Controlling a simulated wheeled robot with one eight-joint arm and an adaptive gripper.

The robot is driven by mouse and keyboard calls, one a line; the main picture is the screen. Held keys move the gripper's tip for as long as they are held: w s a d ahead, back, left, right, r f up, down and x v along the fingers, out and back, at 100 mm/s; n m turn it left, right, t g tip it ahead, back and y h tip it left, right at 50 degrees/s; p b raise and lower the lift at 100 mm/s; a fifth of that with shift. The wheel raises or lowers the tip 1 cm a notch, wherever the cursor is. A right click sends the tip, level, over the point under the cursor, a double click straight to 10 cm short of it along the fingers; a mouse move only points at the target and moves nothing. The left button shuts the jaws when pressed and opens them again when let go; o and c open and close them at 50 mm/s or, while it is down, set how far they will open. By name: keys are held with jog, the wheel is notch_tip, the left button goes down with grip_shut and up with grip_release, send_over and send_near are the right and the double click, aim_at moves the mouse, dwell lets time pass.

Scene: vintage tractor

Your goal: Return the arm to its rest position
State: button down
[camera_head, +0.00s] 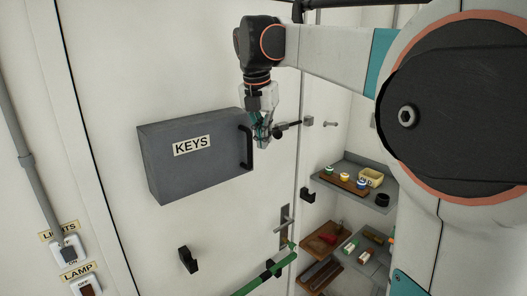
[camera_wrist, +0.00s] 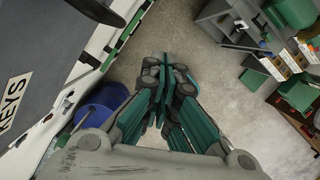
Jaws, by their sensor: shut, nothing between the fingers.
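My gripper (camera_head: 261,140) hangs with its fingers pointing down, in front of the white wall and just right of the grey box labelled KEYS (camera_head: 190,155). In the wrist view my gripper (camera_wrist: 168,75) shows its teal fingers shut together with nothing between them. In the head view it overlaps the area beside the box's black handle (camera_head: 246,148); I cannot tell whether they touch. My arm reaches in from the right and covers the right side of the head view.
Shelves (camera_head: 350,190) with small items stand at the right. A green bar (camera_head: 265,275) lies near a door handle (camera_head: 284,222). Black hooks (camera_head: 188,260) and switches (camera_head: 68,252) are on the wall. A blue bin (camera_wrist: 100,104) and bare floor (camera_wrist: 215,75) lie below.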

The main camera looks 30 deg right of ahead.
jog(key=s+a+f+m+t+y+b, duration=0.1)
jog(key=s+a+f+m+t+b, duration=0.15)
jog(key=a+f+m+b, duration=0.45)
jog(key=s+a+f+m+t+b, duration=0.1)
jog(key=s+a+f+m+b, duration=0.35)
jog(key=f+b, duration=0.55)
jog(key=s+a+f+m+b, duration=0.1)
jog(key=s+f+m+b, duration=0.3)
jog(key=f, duration=0.7)
jog(key=s+a+f+m+t+y+b, duration=0.1)
jog(key=s+f+m+b, duration=0.4)
jog(key=f, duration=0.6)
jog(key=s+a+f+m+t+b, duration=0.1)
jog(key=s+a+f+m+b, duration=0.2)
jog(key=f, duration=0.9)
jog(key=s+m+b, duration=0.1)
jog(key=s+b, duration=0.2)
jog(key=s, duration=0.1)
jog(key=shift+s+a, duration=0.15)
jog(key=shift+s, duration=0.1)
jog(key=shift+f+m, duration=0.1)
jog(key=shift+m, duration=0.15)
